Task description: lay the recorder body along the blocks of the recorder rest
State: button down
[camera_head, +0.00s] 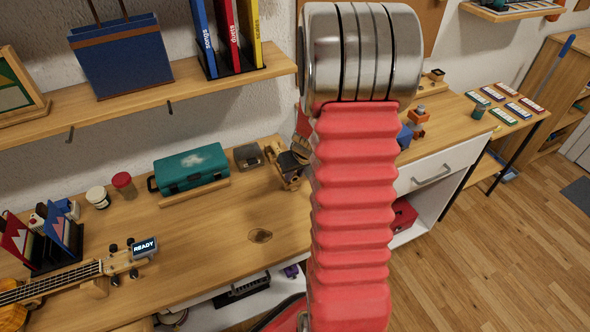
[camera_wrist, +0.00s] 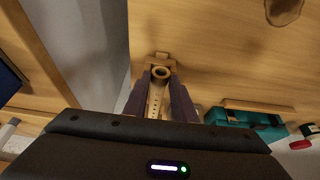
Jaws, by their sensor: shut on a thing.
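In the wrist view my gripper (camera_wrist: 157,88) has its two dark fingers closed on the sides of the recorder body (camera_wrist: 154,106), a tan tube with a row of small holes and a round open end. Pale wooden pieces that look like the recorder rest (camera_wrist: 162,57) show just past that end, close to the wall-side part of the desk. I cannot tell whether the recorder touches them. In the head view my gripper (camera_head: 290,162) is small and partly hidden behind my red arm, with tan wood around and below it.
A teal case (camera_head: 190,168) lies on a wooden stand left of my gripper, with a small dark box (camera_head: 248,156) between. A ukulele (camera_head: 55,285) lies at front left. The desk's middle is clear.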

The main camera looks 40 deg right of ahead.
jog(key=shift+f, duration=0.95)
jog(key=c, duration=1.4)
grip_release()
jog(key=shift+r, duration=0.1)
notch_tip(320, 180, up, 7)
jog(key=shift+f, duration=0.1)
